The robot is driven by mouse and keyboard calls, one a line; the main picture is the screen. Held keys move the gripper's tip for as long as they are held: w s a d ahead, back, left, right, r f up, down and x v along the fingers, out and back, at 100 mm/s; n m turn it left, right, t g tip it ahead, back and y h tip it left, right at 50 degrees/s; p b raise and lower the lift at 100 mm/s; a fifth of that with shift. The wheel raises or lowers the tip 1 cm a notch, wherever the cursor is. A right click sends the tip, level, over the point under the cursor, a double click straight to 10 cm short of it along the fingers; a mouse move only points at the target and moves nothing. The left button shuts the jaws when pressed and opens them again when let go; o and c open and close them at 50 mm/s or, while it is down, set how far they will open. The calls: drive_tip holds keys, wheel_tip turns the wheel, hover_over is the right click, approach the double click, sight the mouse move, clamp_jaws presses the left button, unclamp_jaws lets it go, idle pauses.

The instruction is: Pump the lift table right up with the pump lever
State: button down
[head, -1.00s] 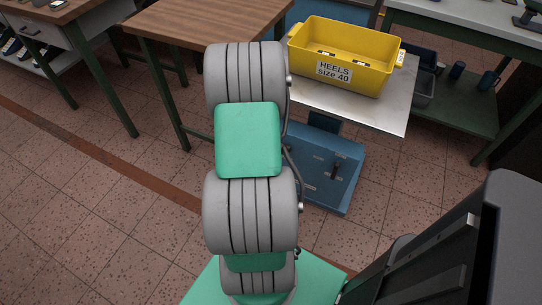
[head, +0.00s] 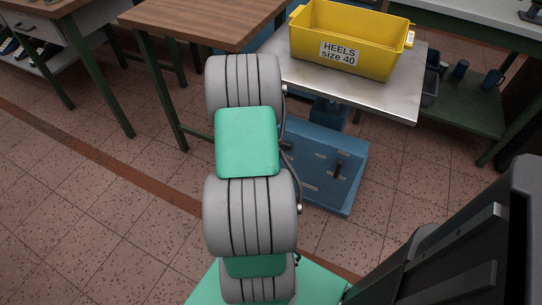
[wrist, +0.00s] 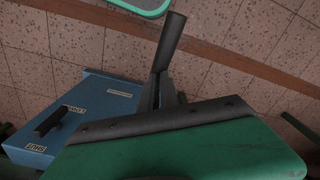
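The lift table has a steel top (head: 385,100) above a blue base (head: 345,190); its top stands beside the wooden bench. A black valve handle (head: 337,171) is on the base; it also shows in the wrist view (wrist: 50,121), near a label reading SHUT. In the wrist view a dark tapered bar (wrist: 170,42), seemingly the pump lever's grip, rises from my gripper's dark fingers (wrist: 162,92). The fingers are seen edge-on, so their closure is unclear. My arm hides the gripper and lever in the head view.
A yellow crate (head: 378,60) labelled HEELS size 40 rests on the steel top. The wooden bench (head: 195,22) is at its left, and a green-framed bench (head: 470,105) with mugs is behind right. The tiled floor (head: 100,215) at left is clear.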

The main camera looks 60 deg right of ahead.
drive_tip(key=shift+s+a+f, duration=0.15)
drive_tip(key=shift+a+f, duration=0.15)
drive_tip(key=shift+f, duration=0.15)
drive_tip(key=shift+s+a+f, duration=0.15)
drive_tip(key=shift+a+f, duration=0.1)
drive_tip(key=shift+f, duration=0.2)
wheel_tip(320, 180, down, 3)
drive_tip(key=shift+r+b, duration=0.2)
drive_tip(key=shift+b, duration=0.9)
drive_tip(key=d+r+p, duration=0.3)
drive_tip(key=r+p, duration=0.7)
drive_tip(key=r, duration=0.4)
drive_tip(key=shift+w+p, duration=0.3)
drive_tip(key=shift+w, duration=0.15)
